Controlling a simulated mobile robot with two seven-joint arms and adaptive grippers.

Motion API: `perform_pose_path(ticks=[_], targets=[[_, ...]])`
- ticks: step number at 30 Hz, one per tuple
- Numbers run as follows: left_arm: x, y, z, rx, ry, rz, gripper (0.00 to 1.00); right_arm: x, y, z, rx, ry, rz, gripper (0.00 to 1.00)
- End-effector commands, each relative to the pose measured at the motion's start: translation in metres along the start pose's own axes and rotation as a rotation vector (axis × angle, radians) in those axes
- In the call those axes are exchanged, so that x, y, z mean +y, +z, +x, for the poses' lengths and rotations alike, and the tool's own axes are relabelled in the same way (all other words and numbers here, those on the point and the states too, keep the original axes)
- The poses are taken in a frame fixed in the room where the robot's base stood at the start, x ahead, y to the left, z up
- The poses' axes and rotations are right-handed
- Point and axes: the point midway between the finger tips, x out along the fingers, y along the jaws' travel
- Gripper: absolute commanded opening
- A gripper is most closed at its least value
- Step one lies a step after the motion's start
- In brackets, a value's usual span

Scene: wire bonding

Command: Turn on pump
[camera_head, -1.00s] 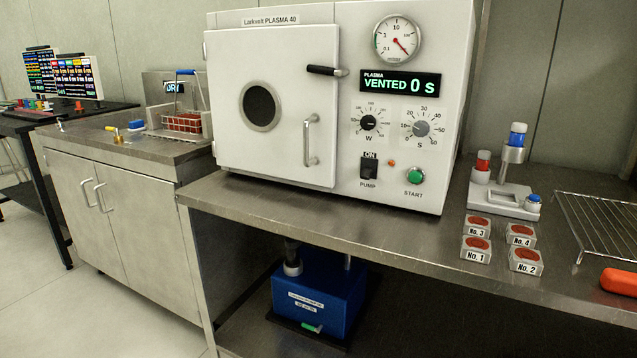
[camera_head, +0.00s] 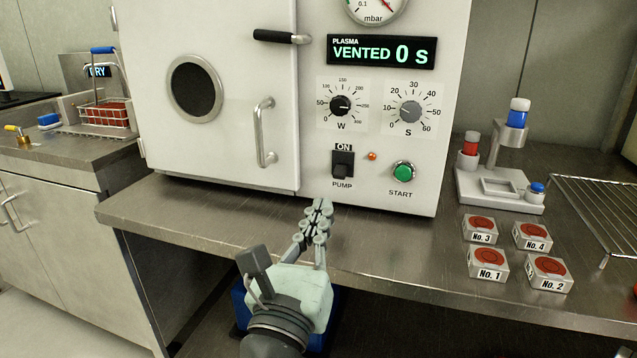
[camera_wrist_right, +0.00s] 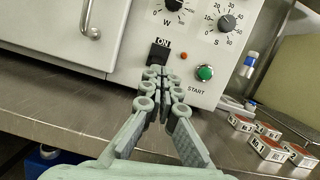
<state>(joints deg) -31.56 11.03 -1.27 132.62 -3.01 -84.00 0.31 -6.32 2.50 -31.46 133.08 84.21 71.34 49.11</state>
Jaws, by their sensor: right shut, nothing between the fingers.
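The black pump switch (camera_head: 342,164) is on the white plasma machine's front panel, with "ON" above it and "PUMP" below it. It also shows in the right wrist view (camera_wrist_right: 158,54), just beyond my fingertips. My right gripper (camera_head: 322,205) is shut and empty, in front of the panel and below the switch in the head view. I see no contact with the switch. The display (camera_head: 382,52) reads "VENTED 0 s". A small orange-red lamp (camera_head: 372,156) is right of the switch. My left gripper is not in view.
The green START button (camera_head: 403,172) is close to the right of the switch. The door handle (camera_head: 265,132) sticks out to the left. Several labelled blocks (camera_head: 488,263) and a white stand (camera_head: 500,190) are on the steel bench (camera_head: 180,215). A wire rack (camera_head: 600,215) lies at the right.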

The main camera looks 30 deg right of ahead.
Motion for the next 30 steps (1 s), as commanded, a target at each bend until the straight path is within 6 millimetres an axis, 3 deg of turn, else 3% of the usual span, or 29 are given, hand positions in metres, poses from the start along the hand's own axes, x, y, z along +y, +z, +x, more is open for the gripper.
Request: perform_pose_path(ticks=[6,18,23,30], targets=[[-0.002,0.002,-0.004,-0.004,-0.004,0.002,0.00,-0.006,-0.024,-0.007,0.146,-0.039,0.108,0.00],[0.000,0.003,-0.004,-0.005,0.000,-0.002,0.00,-0.007,-0.026,-0.005,0.154,-0.044,0.111,0.00],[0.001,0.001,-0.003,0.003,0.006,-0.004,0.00,-0.008,-0.027,0.014,0.150,-0.045,0.109,0.00],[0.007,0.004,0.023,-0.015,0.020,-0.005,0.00,-0.009,-0.033,0.058,0.149,-0.044,0.107,0.00]])
